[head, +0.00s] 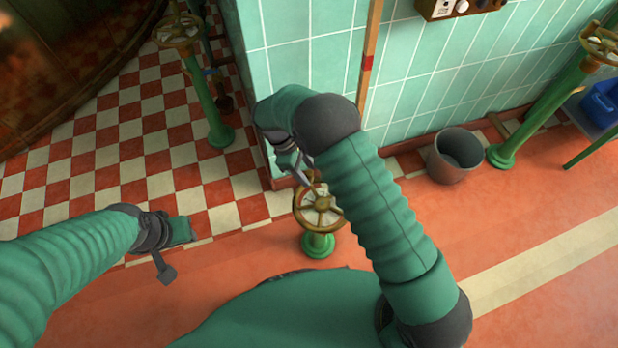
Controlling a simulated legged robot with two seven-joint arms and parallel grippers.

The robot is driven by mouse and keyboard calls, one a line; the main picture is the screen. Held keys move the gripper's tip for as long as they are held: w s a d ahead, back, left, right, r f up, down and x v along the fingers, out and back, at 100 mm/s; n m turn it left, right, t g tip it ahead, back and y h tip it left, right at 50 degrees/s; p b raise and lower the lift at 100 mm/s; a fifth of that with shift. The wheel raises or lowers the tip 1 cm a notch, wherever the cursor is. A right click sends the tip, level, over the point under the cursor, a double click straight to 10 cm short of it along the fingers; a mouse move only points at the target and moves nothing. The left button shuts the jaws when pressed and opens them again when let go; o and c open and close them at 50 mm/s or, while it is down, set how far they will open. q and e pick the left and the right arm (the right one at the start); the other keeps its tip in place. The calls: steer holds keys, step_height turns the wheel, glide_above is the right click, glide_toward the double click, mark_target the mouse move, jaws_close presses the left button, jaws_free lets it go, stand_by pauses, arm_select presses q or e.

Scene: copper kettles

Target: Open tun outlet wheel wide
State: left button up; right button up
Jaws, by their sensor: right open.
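Three brass handwheels on green posts are in the head view. The nearest handwheel (319,222) is at the centre on a short green post, its upper rim partly behind my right arm. Another handwheel (178,29) stands on a tall post at the upper left, beside the copper vessel. A third handwheel (601,46) is at the upper right edge. No label shows which one is the tun outlet wheel. My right gripper (296,168) is open just above the central wheel; contact is unclear. My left gripper (172,252) is at the lower left, away from the wheels; its jaws are unclear.
A tiled green wall (405,85) with a projecting corner stands behind the central wheel. A grey bucket (455,156) stands against it at right. A blue container (601,102) is at the far right. The red floor (540,215) at right is clear.

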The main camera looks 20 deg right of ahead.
steer(key=shift+x, duration=1.2)
jaws_close()
stand_by(0.5)
